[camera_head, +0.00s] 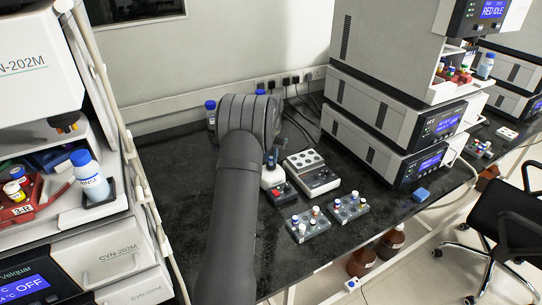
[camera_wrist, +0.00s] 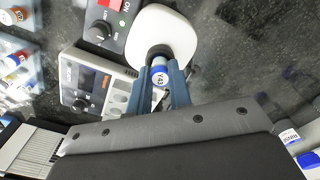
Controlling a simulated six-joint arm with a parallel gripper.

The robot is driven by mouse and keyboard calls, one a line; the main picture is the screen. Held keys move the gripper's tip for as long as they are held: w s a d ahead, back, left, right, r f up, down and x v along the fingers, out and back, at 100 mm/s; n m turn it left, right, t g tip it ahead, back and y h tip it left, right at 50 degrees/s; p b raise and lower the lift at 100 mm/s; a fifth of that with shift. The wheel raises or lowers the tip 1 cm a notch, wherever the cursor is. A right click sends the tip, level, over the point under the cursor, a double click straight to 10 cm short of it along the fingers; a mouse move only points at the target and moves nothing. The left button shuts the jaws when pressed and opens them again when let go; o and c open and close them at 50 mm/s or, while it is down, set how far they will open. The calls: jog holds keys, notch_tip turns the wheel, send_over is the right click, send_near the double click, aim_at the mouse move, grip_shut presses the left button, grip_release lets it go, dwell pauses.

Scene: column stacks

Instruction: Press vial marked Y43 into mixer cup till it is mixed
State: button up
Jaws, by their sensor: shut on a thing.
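A vial marked Y43 (camera_wrist: 159,76), with a white-and-blue label, stands between the two blue fingers of my gripper (camera_wrist: 161,70) in the wrist view. My gripper is shut on it. The far end of the vial meets the dark mixer cup (camera_wrist: 158,49) on top of the white mixer (camera_wrist: 162,24). How firmly it presses into the cup cannot be told. In the head view my gripper (camera_head: 271,158) is directly over the white mixer (camera_head: 271,178), and my arm hides the vial and most of the cup.
The mixer's control box (camera_head: 284,194) with a red switch stands beside it. A grey device with round wells (camera_head: 313,172) is to its right. Two vial racks (camera_head: 308,224) (camera_head: 350,207) are near the bench front. A blue-capped bottle (camera_head: 210,110) stands behind my arm.

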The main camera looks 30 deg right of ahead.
jog(key=shift+f, duration=0.3)
dwell(0.5)
jog(key=shift+r, duration=0.1)
dwell(2.9)
jog(key=shift+r, duration=2.95)
